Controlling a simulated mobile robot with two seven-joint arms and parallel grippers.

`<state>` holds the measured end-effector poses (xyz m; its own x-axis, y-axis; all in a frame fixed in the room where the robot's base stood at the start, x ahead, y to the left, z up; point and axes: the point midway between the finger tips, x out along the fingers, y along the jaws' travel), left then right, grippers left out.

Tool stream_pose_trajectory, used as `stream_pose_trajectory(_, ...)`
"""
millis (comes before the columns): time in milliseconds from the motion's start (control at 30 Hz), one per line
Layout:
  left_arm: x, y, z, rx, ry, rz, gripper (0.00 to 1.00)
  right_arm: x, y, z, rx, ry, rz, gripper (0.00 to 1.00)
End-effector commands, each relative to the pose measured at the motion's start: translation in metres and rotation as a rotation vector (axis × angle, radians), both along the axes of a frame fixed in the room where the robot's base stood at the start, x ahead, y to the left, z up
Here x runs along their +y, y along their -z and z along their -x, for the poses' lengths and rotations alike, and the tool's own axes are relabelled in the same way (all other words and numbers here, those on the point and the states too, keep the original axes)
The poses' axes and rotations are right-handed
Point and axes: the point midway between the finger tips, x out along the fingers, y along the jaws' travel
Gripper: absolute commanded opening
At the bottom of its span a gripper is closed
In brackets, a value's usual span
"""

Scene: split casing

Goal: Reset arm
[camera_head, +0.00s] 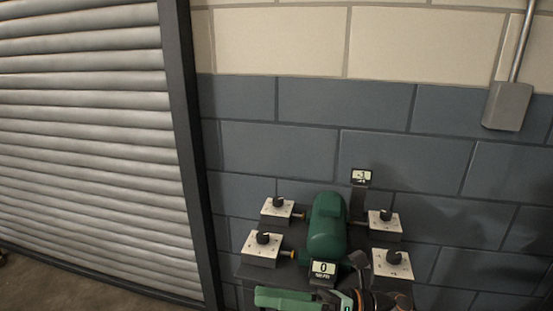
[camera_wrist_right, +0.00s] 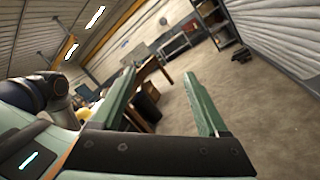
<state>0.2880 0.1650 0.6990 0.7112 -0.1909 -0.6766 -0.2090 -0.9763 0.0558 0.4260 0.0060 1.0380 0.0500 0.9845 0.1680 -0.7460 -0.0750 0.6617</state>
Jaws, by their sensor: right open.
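My right gripper shows at the bottom edge of the head view as a green finger (camera_head: 287,298), with part of the wrist beside it. In the right wrist view, the two green fingers of this gripper (camera_wrist_right: 160,75) stand apart with nothing between them. The gripper is open and empty, in front of and below the green casing (camera_head: 327,226). My left gripper is not in view.
The casing sits among several pale boxes with black knobs (camera_head: 278,206). A display reading 0 (camera_head: 323,269) stands in front. A grey shutter (camera_head: 85,130) is at left, a block wall (camera_head: 300,100) behind. The wrist view shows open floor (camera_wrist_right: 235,85).

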Motion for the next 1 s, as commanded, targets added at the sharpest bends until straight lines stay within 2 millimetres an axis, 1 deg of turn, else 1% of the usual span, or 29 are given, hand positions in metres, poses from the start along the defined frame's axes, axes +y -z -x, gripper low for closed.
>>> stream_pose_trajectory(33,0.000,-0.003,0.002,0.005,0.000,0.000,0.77,-0.002,-0.001,-0.004,0.155,0.065,-0.098,0.77)
stream_pose_trajectory(67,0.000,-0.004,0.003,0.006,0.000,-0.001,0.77,-0.005,0.000,-0.008,0.246,0.104,-0.155,0.77)
stream_pose_trajectory(100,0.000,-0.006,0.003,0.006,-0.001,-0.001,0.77,-0.011,0.003,-0.015,0.369,0.157,-0.228,0.77)
stream_pose_trajectory(167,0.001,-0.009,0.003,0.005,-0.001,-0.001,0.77,-0.023,0.013,-0.024,0.556,0.237,-0.337,0.77)
stream_pose_trajectory(200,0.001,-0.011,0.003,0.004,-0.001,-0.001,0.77,-0.032,0.022,-0.030,0.683,0.292,-0.407,0.77)
stream_pose_trajectory(267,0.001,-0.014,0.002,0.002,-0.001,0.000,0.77,-0.049,0.043,-0.035,0.876,0.375,-0.513,0.77)
stream_pose_trajectory(300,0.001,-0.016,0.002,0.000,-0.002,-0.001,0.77,-0.061,0.059,-0.037,1.005,0.431,-0.583,0.77)
stream_pose_trajectory(367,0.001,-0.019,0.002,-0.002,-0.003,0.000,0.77,-0.079,0.088,-0.035,1.200,0.517,-0.686,0.77)
stream_pose_trajectory(400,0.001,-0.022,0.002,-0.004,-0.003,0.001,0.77,-0.092,0.110,-0.030,1.329,0.575,-0.757,0.77)
stream_pose_trajectory(467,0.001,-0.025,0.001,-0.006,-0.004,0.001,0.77,-0.110,0.145,-0.018,1.521,0.666,-0.862,0.77)
stream_pose_trajectory(500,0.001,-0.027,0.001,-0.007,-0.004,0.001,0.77,-0.122,0.169,-0.005,1.646,0.728,-0.932,0.77)
stream_pose_trajectory(567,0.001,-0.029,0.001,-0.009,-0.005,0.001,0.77,-0.137,0.204,0.018,1.825,0.821,-1.035,0.77)
stream_pose_trajectory(600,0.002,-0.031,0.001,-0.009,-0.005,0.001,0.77,-0.146,0.224,0.036,1.930,0.878,-1.097,0.77)
stream_pose_trajectory(667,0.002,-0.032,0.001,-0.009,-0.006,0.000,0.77,-0.156,0.250,0.061,2.062,0.955,-1.179,0.77)
stream_pose_trajectory(700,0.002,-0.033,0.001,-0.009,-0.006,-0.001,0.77,-0.161,0.264,0.078,2.138,1.001,-1.226,0.77)
stream_pose_trajectory(800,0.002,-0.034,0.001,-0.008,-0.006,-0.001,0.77,-0.169,0.289,0.113,2.277,1.091,-1.318,0.77)
stream_pose_trajectory(833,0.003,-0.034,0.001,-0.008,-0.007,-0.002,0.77,-0.171,0.293,0.120,2.304,1.108,-1.339,0.77)
stream_pose_trajectory(900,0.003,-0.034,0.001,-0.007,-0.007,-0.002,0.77,-0.173,0.301,0.133,2.350,1.141,-1.372,0.77)
stream_pose_trajectory(1000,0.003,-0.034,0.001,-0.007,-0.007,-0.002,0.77,-0.174,0.306,0.141,2.377,1.161,-1.390,0.77)
